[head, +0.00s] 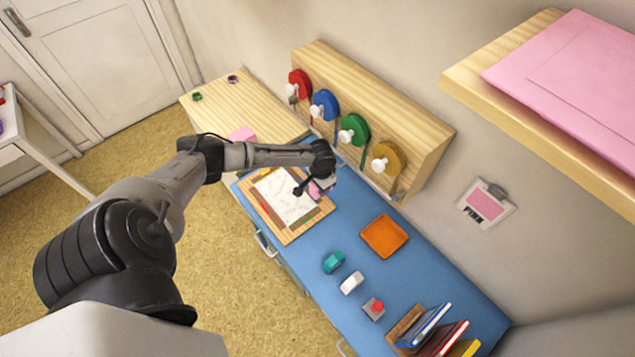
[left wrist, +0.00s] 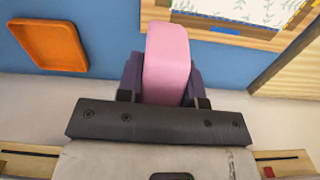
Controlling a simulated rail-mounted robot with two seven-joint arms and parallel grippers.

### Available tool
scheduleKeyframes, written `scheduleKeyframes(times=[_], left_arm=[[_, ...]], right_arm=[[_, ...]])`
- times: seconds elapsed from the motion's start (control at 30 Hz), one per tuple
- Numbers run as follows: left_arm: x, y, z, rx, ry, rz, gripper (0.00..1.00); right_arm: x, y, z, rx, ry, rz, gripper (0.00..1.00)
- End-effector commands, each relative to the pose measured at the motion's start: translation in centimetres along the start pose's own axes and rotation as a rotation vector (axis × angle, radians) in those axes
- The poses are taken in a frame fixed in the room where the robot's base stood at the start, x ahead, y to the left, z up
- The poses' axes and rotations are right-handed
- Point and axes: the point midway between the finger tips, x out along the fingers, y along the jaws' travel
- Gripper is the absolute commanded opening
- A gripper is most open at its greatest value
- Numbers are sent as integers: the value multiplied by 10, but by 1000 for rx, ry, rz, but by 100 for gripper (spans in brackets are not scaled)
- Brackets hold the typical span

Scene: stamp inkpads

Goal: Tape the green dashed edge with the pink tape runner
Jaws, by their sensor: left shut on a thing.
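The pink tape runner (left wrist: 167,62) is between the fingers of my left gripper (left wrist: 165,85), which is shut on it. In the head view the left gripper (head: 318,186) is at the right side of the wood-framed board, with a bit of pink showing in it. The white sheet (head: 280,192) with faint drawings lies on the board (head: 290,236). In the left wrist view a corner of the sheet (left wrist: 250,10) shows, with coloured edge lines. I cannot tell which edge is green dashed, or whether the runner touches the sheet. My right gripper is out of view.
An orange tray (head: 384,236) lies on the blue worktop (head: 325,232). A teal item (head: 333,262), a white item (head: 351,282) and a grey item with a red top (head: 374,308) stand nearer. Books (head: 440,335) stand at the end. A rack (head: 420,128) with coloured reels is behind.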

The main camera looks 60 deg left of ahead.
Motion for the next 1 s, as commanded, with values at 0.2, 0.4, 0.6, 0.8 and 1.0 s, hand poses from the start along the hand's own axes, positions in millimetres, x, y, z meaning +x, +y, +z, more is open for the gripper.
scheduleKeyframes(times=[0.2,0.4,0.6,0.8,1.0], left_arm=[[6,-17,-6,-33,2,1,15],[6,-13,-10,-52,3,2,15],[20,-13,-10,-52,2,1,15],[39,-12,-10,-52,1,1,15],[51,-12,-9,-51,1,1,15]], right_arm=[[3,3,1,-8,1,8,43],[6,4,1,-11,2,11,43],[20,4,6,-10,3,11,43],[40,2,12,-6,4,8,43],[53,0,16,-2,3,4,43]])
